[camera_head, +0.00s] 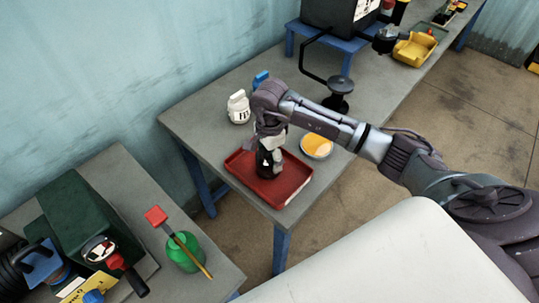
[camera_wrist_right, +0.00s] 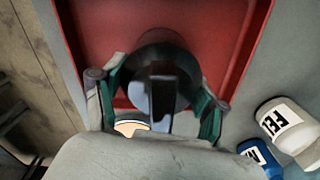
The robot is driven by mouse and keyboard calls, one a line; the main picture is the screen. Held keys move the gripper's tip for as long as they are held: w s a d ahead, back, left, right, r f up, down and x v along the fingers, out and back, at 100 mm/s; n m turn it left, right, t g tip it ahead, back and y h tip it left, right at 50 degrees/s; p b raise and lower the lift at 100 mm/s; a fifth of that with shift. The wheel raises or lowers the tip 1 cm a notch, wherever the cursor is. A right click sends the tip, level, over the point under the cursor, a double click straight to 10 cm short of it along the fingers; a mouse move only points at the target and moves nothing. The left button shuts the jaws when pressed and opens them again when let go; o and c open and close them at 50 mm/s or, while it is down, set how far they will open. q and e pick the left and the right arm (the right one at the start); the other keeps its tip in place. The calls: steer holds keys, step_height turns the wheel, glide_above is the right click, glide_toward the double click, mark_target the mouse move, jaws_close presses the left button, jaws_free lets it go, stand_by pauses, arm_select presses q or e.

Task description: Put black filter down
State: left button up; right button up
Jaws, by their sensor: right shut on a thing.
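The black filter (camera_head: 264,163) is upright over the red tray (camera_head: 299,181) on the grey workbench. My right gripper (camera_head: 271,140) comes down on it from above and is shut on it. In the right wrist view the filter's round dark body (camera_wrist_right: 168,55) sits between the two fingers of the right gripper (camera_wrist_right: 158,93), with the red tray (camera_wrist_right: 92,20) behind it. I cannot tell whether the filter's base touches the tray. The gripper hides the filter's upper part in the head view. My left gripper is not in view.
A white bottle (camera_head: 238,107) and a blue item (camera_head: 260,79) stand behind the tray. A round yellow-topped dish (camera_head: 316,146) is right of it. A black stand-like object (camera_head: 338,92) and a yellow bin (camera_head: 414,50) are farther back. A green container (camera_head: 184,252) is on the nearer bench.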

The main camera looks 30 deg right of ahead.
steer(key=o, duration=1.3)
steer(key=shift+f, duration=0.1)
steer(key=shift+r, duration=0.3)
step_height(320, 180, up, 11)
steer(key=shift+f+b, duration=0.15)
steer(key=shift+b, duration=1.1)
steer(key=shift+r, duration=0.5)
